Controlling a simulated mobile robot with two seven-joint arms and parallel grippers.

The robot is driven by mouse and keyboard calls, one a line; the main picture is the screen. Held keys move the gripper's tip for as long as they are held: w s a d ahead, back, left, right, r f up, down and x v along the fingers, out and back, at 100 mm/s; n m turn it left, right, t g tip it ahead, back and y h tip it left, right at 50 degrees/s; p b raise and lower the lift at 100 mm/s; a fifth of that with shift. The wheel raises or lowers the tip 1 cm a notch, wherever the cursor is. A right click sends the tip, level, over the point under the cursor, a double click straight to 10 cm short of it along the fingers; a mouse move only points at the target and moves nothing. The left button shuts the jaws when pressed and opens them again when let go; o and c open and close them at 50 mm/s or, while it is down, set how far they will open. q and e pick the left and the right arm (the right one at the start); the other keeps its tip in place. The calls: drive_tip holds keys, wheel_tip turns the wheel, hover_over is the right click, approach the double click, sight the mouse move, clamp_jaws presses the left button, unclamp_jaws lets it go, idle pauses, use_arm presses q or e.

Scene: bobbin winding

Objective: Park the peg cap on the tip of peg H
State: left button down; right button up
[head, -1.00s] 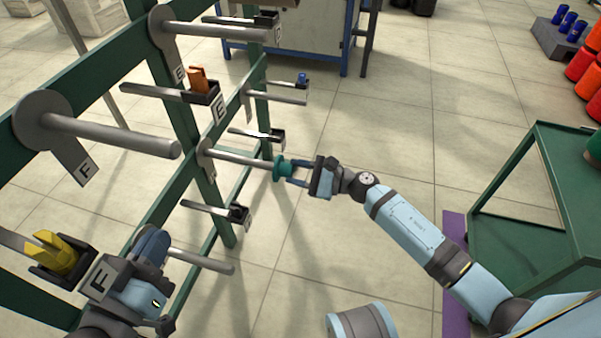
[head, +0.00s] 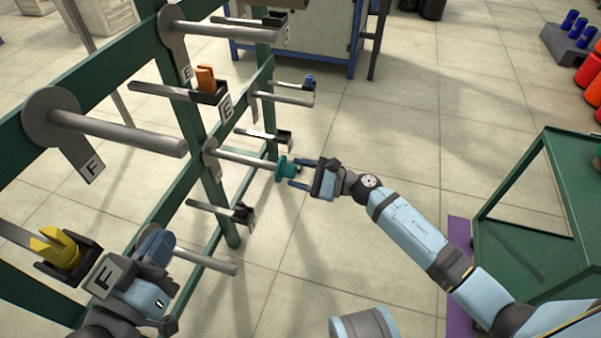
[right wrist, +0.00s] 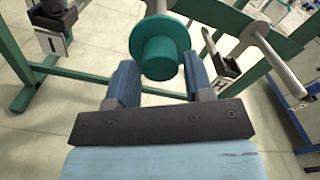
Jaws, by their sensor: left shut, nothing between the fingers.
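The teal peg cap (head: 285,168) sits on the tip of a grey peg (head: 240,158) on the green rack. In the right wrist view the cap (right wrist: 160,52) shows end-on, with the peg (right wrist: 156,8) behind it. My right gripper (head: 298,173) is open, its two blue fingers spread with gaps on both sides of the cap. An H label (right wrist: 222,87) shows on a bracket to the right in the right wrist view; the capped peg's own letter is not readable. My left gripper (head: 156,246) is shut and empty at the lower left.
The green rack (head: 95,65) carries other bare pegs, including one by an F plate (head: 92,167). Holders with an orange piece (head: 206,78) and a yellow piece (head: 62,250) jut out. A green cart (head: 520,240) stands right. Floor between is clear.

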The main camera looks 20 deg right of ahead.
drive_tip(key=shift+o, duration=1.3)
